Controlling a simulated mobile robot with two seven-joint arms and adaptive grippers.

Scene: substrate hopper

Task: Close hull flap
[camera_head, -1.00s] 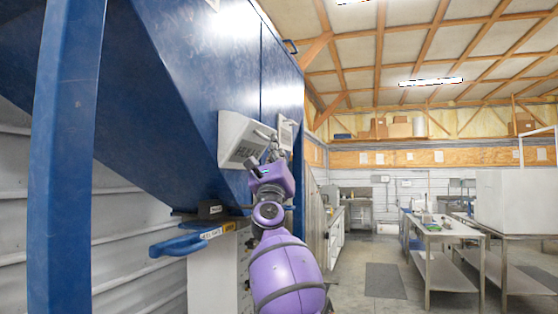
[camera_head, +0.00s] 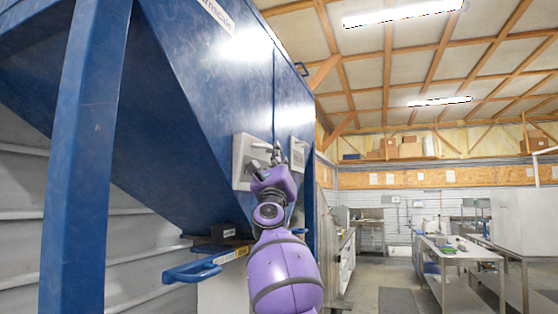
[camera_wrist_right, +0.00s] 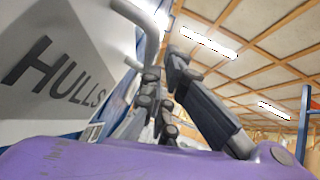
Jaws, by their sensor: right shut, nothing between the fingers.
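The hull flap (camera_head: 240,163) is a white panel on the sloping blue hopper. It appears to lie close to the hopper face, but my right gripper partly covers it, and I cannot tell whether it is fully flush. In the right wrist view, the flap (camera_wrist_right: 45,50) fills the left side with the word HULLS and has a grey bent-bar handle (camera_wrist_right: 148,28). My right gripper (camera_head: 276,153) is shut and empty at the flap's right edge. Its dark fingers (camera_wrist_right: 165,75) are beside the handle; contact is unclear. My left gripper is not in view.
A second white panel (camera_head: 298,152) is just right of the flap. Below are a blue handle (camera_head: 192,271) and a small black box (camera_head: 222,232). A blue post (camera_head: 88,160) stands at left. A metal table (camera_head: 455,255) stands at right, with open floor before it.

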